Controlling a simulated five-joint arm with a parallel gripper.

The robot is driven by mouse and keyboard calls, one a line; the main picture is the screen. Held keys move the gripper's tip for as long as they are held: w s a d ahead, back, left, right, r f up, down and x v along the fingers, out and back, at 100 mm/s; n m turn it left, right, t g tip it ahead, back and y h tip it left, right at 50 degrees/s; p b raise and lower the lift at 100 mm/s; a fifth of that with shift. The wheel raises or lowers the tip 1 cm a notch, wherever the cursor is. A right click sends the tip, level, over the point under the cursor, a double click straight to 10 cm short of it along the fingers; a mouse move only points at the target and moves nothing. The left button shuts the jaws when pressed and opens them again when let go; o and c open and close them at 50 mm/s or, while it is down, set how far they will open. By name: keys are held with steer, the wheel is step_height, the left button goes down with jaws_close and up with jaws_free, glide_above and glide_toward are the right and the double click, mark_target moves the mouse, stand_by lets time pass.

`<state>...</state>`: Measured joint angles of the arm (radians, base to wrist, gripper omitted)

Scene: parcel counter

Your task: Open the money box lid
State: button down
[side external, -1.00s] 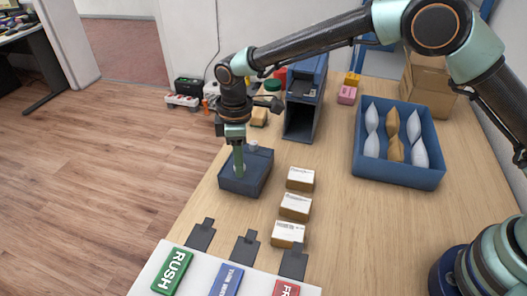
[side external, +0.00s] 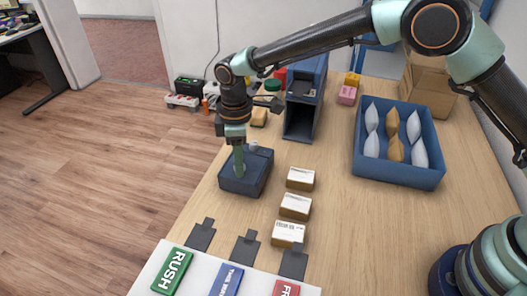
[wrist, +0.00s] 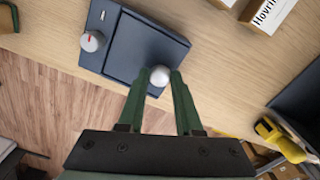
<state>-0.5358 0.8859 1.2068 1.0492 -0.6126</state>
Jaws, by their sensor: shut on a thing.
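The money box (side external: 257,181) is a dark blue box near the left edge of the counter. In the wrist view its lid (wrist: 130,62) lies flat and looks closed. A round pale knob (wrist: 160,76) stands near one edge of the lid. My gripper (wrist: 160,80) has its green fingers on both sides of this knob and is shut on it. In the side view my gripper (side external: 239,172) points down onto the box top and hides part of the lid. A grey dial with a red mark (wrist: 93,40) sits on the strip beside the lid.
Several small parcels (side external: 295,206) stand in a row right of the box. A blue crate (side external: 398,178) with wrapped packets is farther right. A tall dark blue open-fronted case (side external: 303,95) stands behind. RUSH (side external: 172,271) and other label blocks lie in front. Counter between parcels and crate is clear.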

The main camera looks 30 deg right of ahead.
steer(key=shift+r, duration=0.1)
steer(key=s+a, duration=0.4)
steer(key=a, duration=0.1)
steer(key=shift+s, duration=0.35)
steer(key=c, duration=0.6)
jaws_free()
step_height(320, 180, up, 12)
steer(key=shift+r, duration=0.1)
